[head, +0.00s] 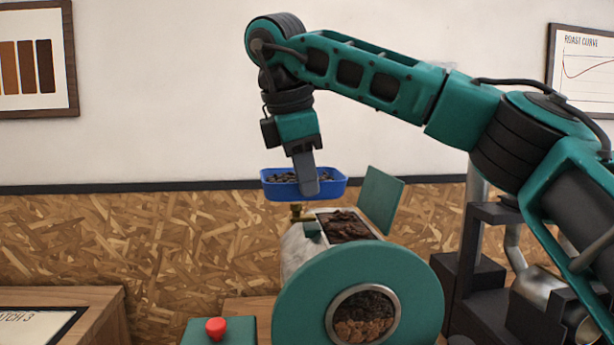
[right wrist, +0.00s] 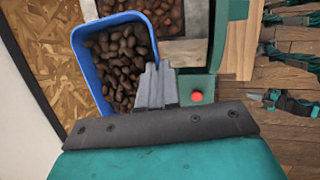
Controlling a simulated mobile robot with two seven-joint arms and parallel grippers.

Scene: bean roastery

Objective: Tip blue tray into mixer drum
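The blue tray (head: 333,184) holds dark beans and hangs roughly level above the mixer drum, slightly left of its opening. My right gripper (head: 308,181) points down and is shut on the tray's near wall. In the right wrist view the fingers (right wrist: 157,88) grip the rim of the blue tray (right wrist: 88,70), with the beans inside it. The mixer drum (head: 290,250) has a green round front and an open top with brown beans inside; its opening also shows at the top of the right wrist view. My left gripper is not in view.
The drum's green lid (head: 381,200) stands open behind the opening. A green box with a red button (head: 215,328) stands left of the drum. Dark metal equipment (head: 485,265) stands at the right. A wooden table (head: 100,310) with a framed sign is at lower left.

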